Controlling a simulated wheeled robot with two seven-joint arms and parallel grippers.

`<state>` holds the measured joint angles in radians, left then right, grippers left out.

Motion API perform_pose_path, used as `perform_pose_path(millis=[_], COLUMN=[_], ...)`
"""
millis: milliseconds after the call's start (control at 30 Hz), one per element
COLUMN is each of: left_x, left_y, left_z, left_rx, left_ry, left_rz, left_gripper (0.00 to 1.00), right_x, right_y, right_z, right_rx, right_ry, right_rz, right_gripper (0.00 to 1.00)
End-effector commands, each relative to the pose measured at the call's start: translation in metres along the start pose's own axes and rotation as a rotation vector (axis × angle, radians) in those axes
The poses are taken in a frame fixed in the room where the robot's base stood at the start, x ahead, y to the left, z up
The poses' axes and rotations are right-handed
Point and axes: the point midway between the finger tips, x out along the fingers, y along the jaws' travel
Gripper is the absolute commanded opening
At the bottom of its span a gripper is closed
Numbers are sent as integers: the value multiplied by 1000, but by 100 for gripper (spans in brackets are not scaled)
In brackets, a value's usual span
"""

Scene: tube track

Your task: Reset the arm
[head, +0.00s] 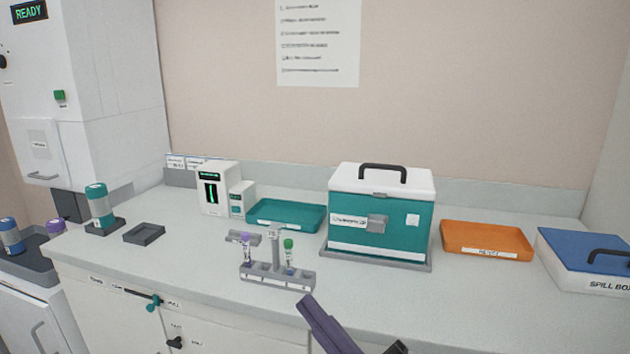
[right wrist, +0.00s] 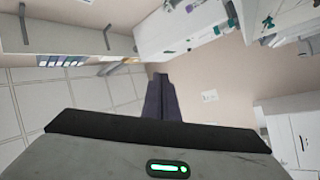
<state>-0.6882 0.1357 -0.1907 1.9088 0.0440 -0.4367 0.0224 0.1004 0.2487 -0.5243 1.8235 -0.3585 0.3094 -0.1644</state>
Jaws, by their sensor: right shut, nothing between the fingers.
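My right gripper (head: 308,303) shows at the bottom middle of the head view, with its dark purple fingers pointing up and left in front of the counter. Its fingers are together and empty, and they also show closed in the right wrist view (right wrist: 160,78). It is apart from the grey tube rack (head: 300,281), which stands just behind it on the counter. My left gripper is not in view.
A teal cooler box (head: 385,225) with a white lid stands behind the rack, with a teal tray (head: 268,226) to its left. An orange tray (head: 486,252) and a blue-lidded spill box (head: 590,275) are on the right. The counter front (head: 460,305) is clear.

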Motion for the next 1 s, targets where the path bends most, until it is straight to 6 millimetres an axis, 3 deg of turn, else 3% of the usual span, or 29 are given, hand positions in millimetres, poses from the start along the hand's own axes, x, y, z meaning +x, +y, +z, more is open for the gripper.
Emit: perform_pose_path(millis=[33, 100, 167, 300, 500, 600, 767, 1000], left_x=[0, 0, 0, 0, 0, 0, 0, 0], left_y=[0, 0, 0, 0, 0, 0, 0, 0], left_z=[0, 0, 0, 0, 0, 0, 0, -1], left_rx=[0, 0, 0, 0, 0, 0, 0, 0], left_ry=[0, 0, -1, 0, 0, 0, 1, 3], left_rz=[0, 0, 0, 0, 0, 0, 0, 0], left_gripper=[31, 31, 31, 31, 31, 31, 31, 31], right_x=[-26, -62, -96, -185, -314, -361, -402, -409], right_y=[-14, -31, -48, -93, -154, -174, -192, -195], right_z=[31, 67, 93, 135, 150, 145, 135, 134], right_rx=[99, 216, 310, 509, 747, 827, 895, 908], right_ry=[-136, -304, -442, -745, -1119, -1251, -1365, -1386], right_rz=[7, 15, 20, 27, 35, 38, 40, 40], right_gripper=[0, 0, 0, 0, 0, 0, 0, 0])
